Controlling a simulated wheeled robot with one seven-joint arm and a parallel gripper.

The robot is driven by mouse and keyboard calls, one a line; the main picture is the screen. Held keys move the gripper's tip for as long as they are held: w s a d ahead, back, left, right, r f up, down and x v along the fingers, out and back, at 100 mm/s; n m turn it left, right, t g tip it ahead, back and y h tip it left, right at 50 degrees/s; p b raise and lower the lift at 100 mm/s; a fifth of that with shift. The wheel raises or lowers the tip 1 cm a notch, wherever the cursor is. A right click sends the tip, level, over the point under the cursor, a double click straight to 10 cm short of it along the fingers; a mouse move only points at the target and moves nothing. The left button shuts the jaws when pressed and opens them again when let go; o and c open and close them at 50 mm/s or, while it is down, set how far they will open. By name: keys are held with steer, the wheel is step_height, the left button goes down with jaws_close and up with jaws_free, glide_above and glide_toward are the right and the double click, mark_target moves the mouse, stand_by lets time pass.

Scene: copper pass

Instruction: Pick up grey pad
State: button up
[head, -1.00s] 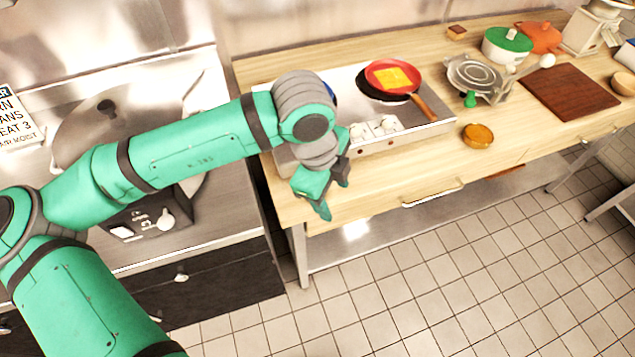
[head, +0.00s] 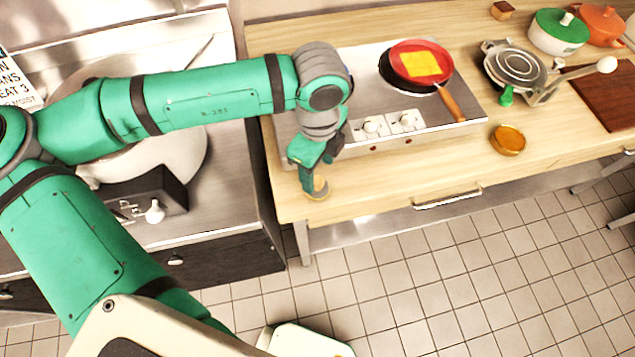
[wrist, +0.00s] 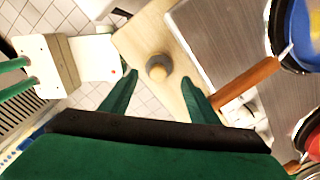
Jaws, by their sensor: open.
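A small round pad (head: 320,190), grey with a tan part, lies at the near left corner of the wooden counter (head: 375,183). My gripper (head: 317,176) points down above that corner and partly hides the pad. In the wrist view the pad (wrist: 157,68) shows between and beyond the two green fingertips, on the wooden top (wrist: 150,40). My gripper (wrist: 159,76) is open, with nothing between its fingers. I cannot tell how high the fingertips are above the pad.
A steel hob (head: 365,142) with white knobs stands behind the gripper. A red pan (head: 408,50) with a wooden handle sits on it. An amber round dish (head: 507,140) is to the right. The counter's front edge is close, with tiled floor (head: 430,270) below.

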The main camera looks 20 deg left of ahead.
mark_target(317, 179)
steer(key=shift+s+f, duration=0.2)
steer(key=shift+f, duration=2.9)
steer(key=c, duration=0.9)
steer(key=shift+w+r, duration=0.1)
steer(key=shift+r, duration=0.05)
steer(key=shift+r, duration=0.15)
step_height(317, 179, up, 10)
steer(key=shift+f, duration=0.25)
steer(key=o, duration=0.5)
steer(key=shift+c, duration=1.4)
